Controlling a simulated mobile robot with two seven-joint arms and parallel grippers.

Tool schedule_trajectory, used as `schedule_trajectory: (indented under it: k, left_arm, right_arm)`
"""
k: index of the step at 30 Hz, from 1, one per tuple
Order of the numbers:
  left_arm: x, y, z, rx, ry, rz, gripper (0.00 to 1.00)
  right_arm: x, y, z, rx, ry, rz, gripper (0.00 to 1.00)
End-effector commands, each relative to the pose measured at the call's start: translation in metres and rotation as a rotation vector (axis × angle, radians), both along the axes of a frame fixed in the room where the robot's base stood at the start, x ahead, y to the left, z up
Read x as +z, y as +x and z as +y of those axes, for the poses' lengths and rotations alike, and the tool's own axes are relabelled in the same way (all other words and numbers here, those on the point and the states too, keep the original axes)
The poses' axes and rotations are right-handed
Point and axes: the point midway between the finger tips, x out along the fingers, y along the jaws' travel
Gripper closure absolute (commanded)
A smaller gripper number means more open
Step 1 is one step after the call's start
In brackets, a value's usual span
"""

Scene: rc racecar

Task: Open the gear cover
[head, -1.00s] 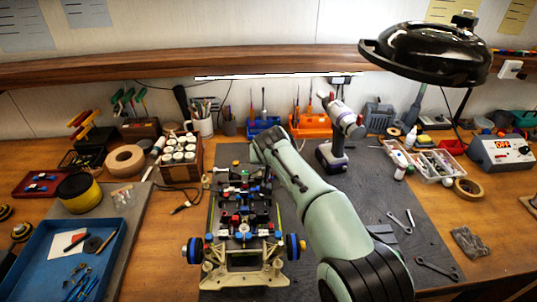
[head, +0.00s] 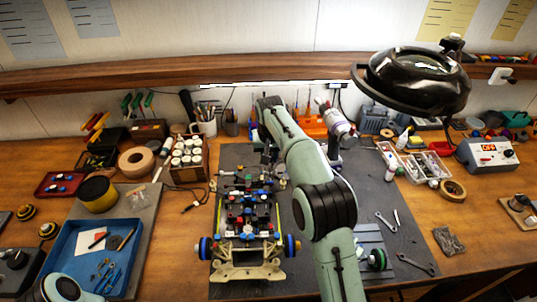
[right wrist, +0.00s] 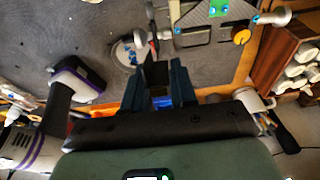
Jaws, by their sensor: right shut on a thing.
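The racecar chassis (head: 247,215) stands on the dark mat, its blue and yellow wheels towards me. My right arm reaches over the mat beside it, with the right gripper (head: 268,153) near the chassis's far end. In the right wrist view the fingers (right wrist: 157,90) are close together on a small dark piece (right wrist: 155,72). I cannot tell whether this is the gear cover. Part of the chassis (right wrist: 205,18) shows at the top of that view, apart from the fingertips. I cannot pick out the gear cover for sure. My left gripper is out of view.
A cordless drill (head: 336,135) stands behind my right arm. A round dish with blue bits (right wrist: 124,54) lies beyond the fingers. A blue tray of tools (head: 72,258) is at left, wrenches (head: 385,222) at right. The lamp (head: 415,80) hangs over the right side.

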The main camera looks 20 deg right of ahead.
Motion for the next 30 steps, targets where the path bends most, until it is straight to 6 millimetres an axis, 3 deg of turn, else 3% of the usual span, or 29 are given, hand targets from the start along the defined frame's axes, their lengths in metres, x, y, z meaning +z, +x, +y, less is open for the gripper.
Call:
schedule_trajectory:
  k: [22, 23, 24, 30]
  left_arm:
    - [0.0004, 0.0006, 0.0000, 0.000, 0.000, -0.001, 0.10]
    - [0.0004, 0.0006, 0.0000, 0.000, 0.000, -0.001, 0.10]
    - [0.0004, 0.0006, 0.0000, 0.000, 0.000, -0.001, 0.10]
    - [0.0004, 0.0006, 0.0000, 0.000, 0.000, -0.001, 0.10]
  right_arm:
    - [0.0008, 0.0022, 0.0028, 0.005, 0.022, 0.057, 1.00]
    - [0.0008, 0.0022, 0.0028, 0.005, 0.022, 0.058, 0.67]
    - [0.0008, 0.0022, 0.0029, 0.005, 0.022, 0.057, 0.57]
    - [0.0007, 0.0022, 0.0017, 0.004, 0.020, 0.057, 0.57]
